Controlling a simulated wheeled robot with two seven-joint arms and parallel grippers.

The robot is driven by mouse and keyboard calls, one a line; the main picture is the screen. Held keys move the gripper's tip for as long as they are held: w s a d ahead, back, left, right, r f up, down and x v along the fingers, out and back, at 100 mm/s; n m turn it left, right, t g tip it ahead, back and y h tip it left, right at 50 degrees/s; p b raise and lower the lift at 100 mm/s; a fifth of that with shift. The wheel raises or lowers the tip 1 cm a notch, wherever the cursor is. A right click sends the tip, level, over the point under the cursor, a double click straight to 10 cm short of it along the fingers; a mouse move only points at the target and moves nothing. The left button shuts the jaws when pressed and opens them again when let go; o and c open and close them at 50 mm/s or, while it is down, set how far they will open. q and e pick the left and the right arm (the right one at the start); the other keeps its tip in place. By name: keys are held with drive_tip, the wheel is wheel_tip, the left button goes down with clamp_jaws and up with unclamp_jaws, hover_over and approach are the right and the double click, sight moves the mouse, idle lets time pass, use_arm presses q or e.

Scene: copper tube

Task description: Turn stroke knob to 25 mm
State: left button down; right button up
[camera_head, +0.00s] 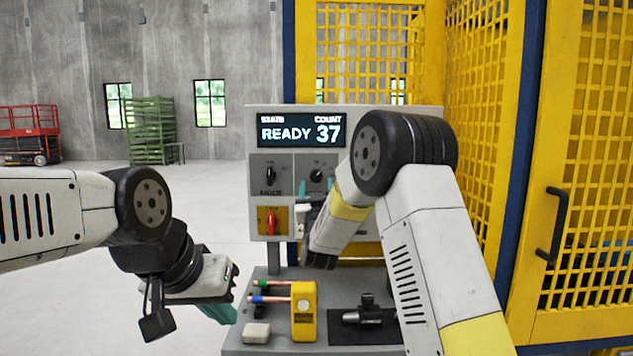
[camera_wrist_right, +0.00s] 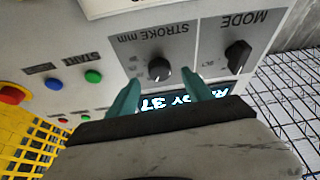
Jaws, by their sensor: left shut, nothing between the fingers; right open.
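The stroke knob (camera_head: 316,175) is a round black knob on the grey control panel, below the display and right of the mode knob (camera_head: 270,176). In the right wrist view, which is upside down, the stroke knob (camera_wrist_right: 160,71) sits under the label "STROKE mm". My right gripper (camera_wrist_right: 160,78) is open, with one teal finger on each side of the stroke knob; I cannot tell whether they touch it. In the head view my right gripper (camera_head: 317,188) is just below the knob, partly hidden by my arm. My left gripper (camera_head: 220,312) is shut and empty, low at left.
The display (camera_head: 300,133) reads READY 37. A red switch (camera_head: 271,222) is on the panel. Green START (camera_wrist_right: 93,76) and red (camera_wrist_right: 12,94) buttons are nearby. A yellow block (camera_head: 304,312) with copper tubes and a black clamp (camera_head: 362,314) stand on the bench. Yellow fencing (camera_head: 480,130) is at right.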

sight(316, 178)
drive_tip(key=shift+x, duration=1.85)
clamp_jaws()
drive_tip(key=shift+m+h, duration=0.4)
drive_tip(key=shift+m, duration=0.1)
drive_tip(key=m+h, duration=0.2)
drive_tip(key=m, duration=0.2)
drive_tip(key=m+g+h, duration=0.1)
drive_tip(key=m+h, duration=0.1)
drive_tip(key=m, duration=0.2)
drive_tip(key=shift+a, duration=0.2)
drive_tip(key=m+g+h, duration=0.1)
drive_tip(key=m, duration=0.2)
drive_tip(key=m+g+h, duration=0.1)
drive_tip(key=m, duration=0.3)
drive_tip(key=shift+a+r+h, duration=0.1)
drive_tip(key=shift+h, duration=0.3)
drive_tip(key=shift+m, duration=0.3)
